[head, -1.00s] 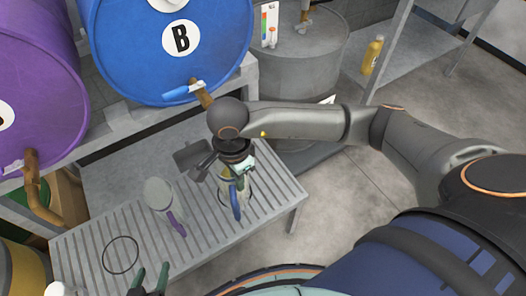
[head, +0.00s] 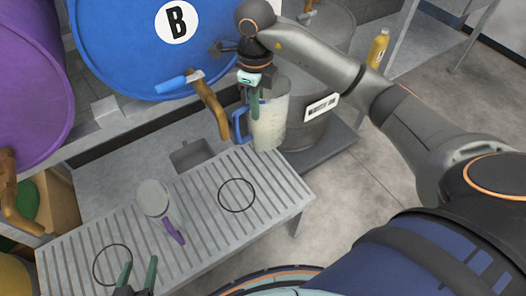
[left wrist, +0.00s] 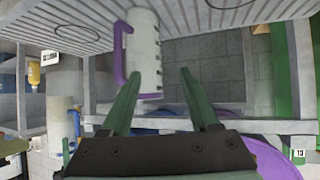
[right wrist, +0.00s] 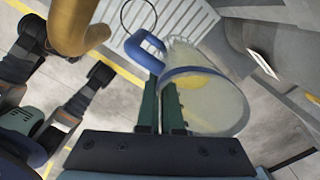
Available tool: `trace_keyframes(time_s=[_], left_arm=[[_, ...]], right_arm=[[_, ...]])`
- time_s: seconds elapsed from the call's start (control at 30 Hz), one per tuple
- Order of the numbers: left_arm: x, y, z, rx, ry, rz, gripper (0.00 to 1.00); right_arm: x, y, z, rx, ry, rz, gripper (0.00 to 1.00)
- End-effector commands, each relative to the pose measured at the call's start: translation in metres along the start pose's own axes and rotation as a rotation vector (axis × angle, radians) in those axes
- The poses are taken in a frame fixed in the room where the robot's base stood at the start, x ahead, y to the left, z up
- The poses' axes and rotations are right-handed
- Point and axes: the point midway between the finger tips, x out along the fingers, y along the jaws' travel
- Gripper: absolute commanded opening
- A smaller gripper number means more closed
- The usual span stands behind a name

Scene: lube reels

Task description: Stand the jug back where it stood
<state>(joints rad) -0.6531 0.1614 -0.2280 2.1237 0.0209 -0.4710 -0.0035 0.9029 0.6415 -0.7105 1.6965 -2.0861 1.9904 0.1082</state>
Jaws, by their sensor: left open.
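My right gripper (head: 256,98) is shut on the blue-handled jug (head: 271,122), a clear, pale jug. The jug looks upright and is held at the back right edge of the slatted bench (head: 195,215), right of the brown tap (head: 212,108). In the right wrist view the jug (right wrist: 205,100) shows a blue rim and some yellow at its bottom, its handle at the fingertips. A black ring (head: 236,195) on the bench is empty. My left gripper (head: 138,272) is open and empty near the bench front; it also shows in the left wrist view (left wrist: 160,78).
A purple-handled jug (head: 154,198) stands on the bench, left of the empty ring. Another empty ring (head: 112,264) lies front left. A blue drum marked B (head: 130,40) and a purple drum (head: 30,80) lie behind. A yellow bottle (head: 378,48) stands at the back right.

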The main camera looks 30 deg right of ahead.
Motion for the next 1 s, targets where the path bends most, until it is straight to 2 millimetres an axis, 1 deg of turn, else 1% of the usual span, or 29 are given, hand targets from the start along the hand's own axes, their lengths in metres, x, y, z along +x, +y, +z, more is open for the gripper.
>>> trace_keyframes(time_s=[0.07, 0.17, 0.27, 0.43, 0.6, 0.7, 0.8, 1.0], left_arm=[[0.001, -0.001, -0.003, 0.005, 0.017, -0.002, 0.62], [0.001, -0.004, -0.017, 0.021, 0.072, -0.008, 0.62], [0.0, -0.007, -0.041, 0.046, 0.162, -0.016, 0.62], [-0.009, -0.01, -0.084, 0.095, 0.33, -0.028, 0.62], [-0.024, -0.011, -0.124, 0.144, 0.498, -0.037, 0.62], [-0.034, -0.01, -0.145, 0.17, 0.585, -0.04, 0.62], [-0.042, -0.008, -0.159, 0.189, 0.647, -0.041, 0.62], [-0.051, -0.007, -0.171, 0.208, 0.707, -0.042, 0.62]], right_arm=[[0.004, -0.002, 0.0, 0.022, -0.002, 0.0, 0.0], [0.018, -0.002, -0.001, 0.031, -0.001, 0.001, 0.0], [0.039, -0.002, -0.001, 0.031, 0.001, 0.002, 0.0], [0.075, -0.001, -0.001, 0.029, 0.0, 0.001, 0.0], [0.109, -0.002, -0.001, 0.029, -0.001, 0.0, 0.0], [0.124, -0.002, -0.001, 0.028, -0.002, 0.0, 0.0], [0.134, -0.002, -0.001, 0.027, -0.003, -0.001, 0.0], [0.144, -0.002, -0.001, 0.027, -0.003, -0.002, 0.0]])
